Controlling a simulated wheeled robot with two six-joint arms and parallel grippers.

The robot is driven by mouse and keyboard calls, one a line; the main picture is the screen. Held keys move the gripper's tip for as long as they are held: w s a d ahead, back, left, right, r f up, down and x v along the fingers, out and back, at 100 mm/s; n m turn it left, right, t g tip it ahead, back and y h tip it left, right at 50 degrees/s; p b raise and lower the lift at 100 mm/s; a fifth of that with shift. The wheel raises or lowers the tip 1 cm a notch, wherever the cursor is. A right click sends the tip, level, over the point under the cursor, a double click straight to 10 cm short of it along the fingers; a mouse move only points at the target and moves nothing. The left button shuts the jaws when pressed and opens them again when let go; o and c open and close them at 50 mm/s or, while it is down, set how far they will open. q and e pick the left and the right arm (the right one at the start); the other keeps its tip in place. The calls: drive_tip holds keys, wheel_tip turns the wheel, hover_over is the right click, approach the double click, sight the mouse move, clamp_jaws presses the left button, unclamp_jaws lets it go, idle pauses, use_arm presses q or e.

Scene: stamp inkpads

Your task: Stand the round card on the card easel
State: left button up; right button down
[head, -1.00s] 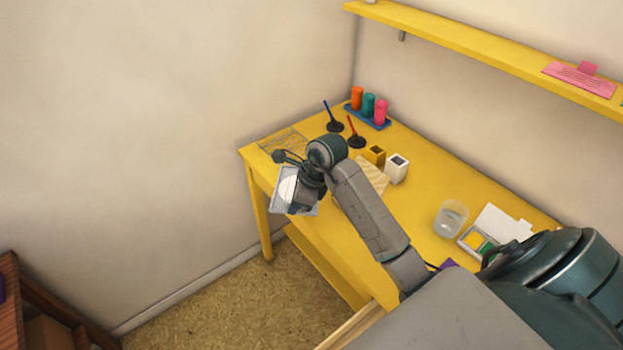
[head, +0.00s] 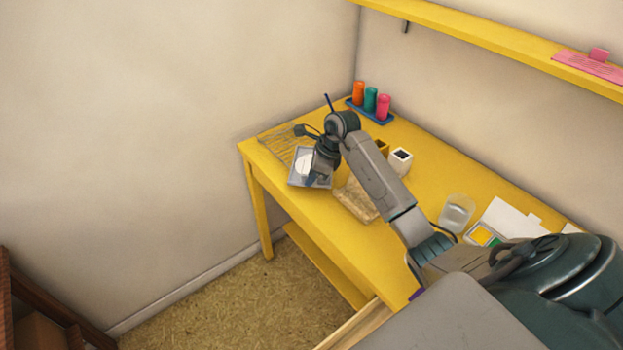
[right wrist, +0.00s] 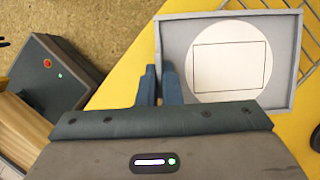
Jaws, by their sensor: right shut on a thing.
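The round card (right wrist: 230,65) is white with a thin dark rectangle drawn on it. It lies in a shallow grey square tray (right wrist: 285,95). My right gripper (right wrist: 165,85) is shut on the tray's near left wall, one blue finger on each side of it, and does not touch the card. In the head view the card (head: 302,167) and tray are at the left end of the yellow table, partly hidden by my right gripper (head: 316,178). I cannot make out the card easel for certain. My left gripper is not in view.
A wire rack (head: 278,142) lies at the table's left corner, by the tray. The front strip of the table (head: 325,225) is clear.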

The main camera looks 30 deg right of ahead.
drive_tip(key=shift+r, duration=0.1)
drive_tip(key=shift+f+b, duration=0.4)
drive_tip(key=shift+b, duration=0.05)
drive_tip(key=c, duration=1.6)
unclamp_jaws()
drive_tip(key=shift+r, duration=0.1)
